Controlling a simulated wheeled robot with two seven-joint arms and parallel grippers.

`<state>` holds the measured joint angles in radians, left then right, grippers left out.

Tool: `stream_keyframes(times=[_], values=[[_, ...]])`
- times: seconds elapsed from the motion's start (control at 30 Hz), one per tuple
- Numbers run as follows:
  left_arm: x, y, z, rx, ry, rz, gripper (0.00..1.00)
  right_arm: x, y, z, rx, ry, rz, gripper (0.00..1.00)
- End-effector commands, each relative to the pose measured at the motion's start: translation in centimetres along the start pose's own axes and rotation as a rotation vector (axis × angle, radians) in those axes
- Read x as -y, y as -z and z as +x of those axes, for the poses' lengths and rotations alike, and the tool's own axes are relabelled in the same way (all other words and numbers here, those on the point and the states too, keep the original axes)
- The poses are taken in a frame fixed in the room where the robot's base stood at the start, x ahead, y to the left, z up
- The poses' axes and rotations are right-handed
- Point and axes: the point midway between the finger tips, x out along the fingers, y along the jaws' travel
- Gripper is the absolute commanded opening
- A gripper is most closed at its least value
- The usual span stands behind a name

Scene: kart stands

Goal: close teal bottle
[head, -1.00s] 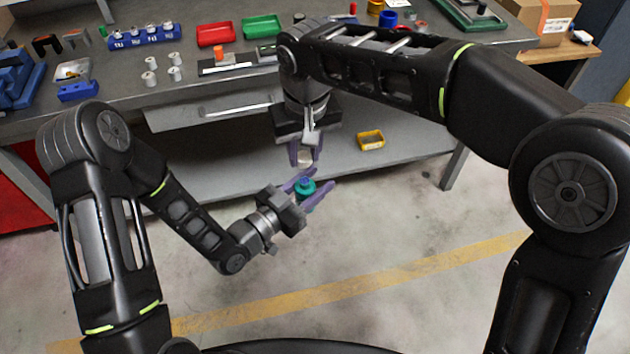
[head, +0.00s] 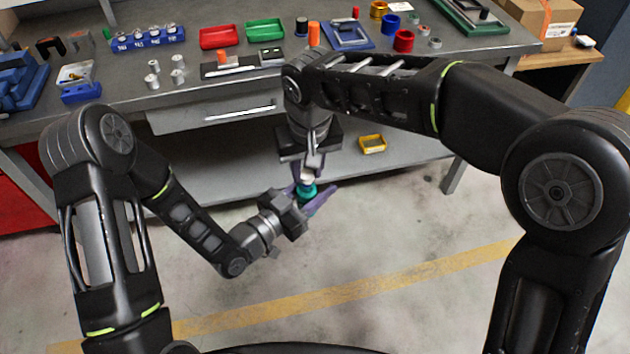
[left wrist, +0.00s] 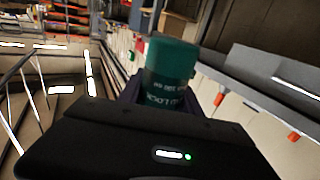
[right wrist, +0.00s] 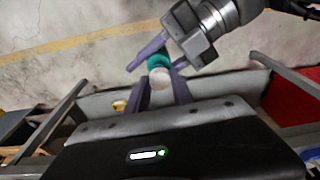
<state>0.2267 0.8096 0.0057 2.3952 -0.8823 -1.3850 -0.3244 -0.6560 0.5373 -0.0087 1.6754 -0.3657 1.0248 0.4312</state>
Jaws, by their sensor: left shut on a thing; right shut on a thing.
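The teal bottle (head: 308,192) is held upright or nearly so in my left gripper (head: 310,200), in front of the workbench. It also shows large in the left wrist view (left wrist: 172,68), with printed lettering on its side. My right gripper (head: 306,174) points down from above, shut on a white cap (right wrist: 160,76). The cap is right over the bottle's mouth and in line with it in the head view. I cannot tell whether cap and bottle touch. The right wrist view shows the bottle (right wrist: 158,62) just beyond the cap, between the left fingers.
The workbench (head: 205,92) behind carries red (head: 219,37) and green (head: 265,30) trays and several small parts. A yellow bin (head: 372,144) sits on its lower shelf (head: 230,181). The floor in front is clear, with a yellow line (head: 350,290).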

Motion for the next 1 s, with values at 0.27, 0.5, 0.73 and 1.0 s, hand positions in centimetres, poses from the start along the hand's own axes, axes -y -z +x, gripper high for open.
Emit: stream_keyframes(times=[0.27, 0.5, 0.73, 1.0], values=[[0.0, 0.0, 0.0, -0.001, 0.000, 0.000, 0.00, 0.0, 0.0, 0.0, 0.000, 0.000, 0.000, 0.00], [0.0, 0.0, 0.0, -0.001, 0.000, 0.000, 0.00, 0.0, 0.0, 0.0, 0.000, 0.000, 0.000, 0.00], [0.0, 0.0, 0.0, -0.001, 0.000, 0.000, 0.00, 0.0, -0.1, 0.4, 0.001, -0.001, 0.000, 0.00], [0.0, 0.0, 0.0, -0.001, 0.000, 0.000, 0.00, -0.1, -0.2, 1.7, 0.001, -0.001, 0.001, 0.00]])
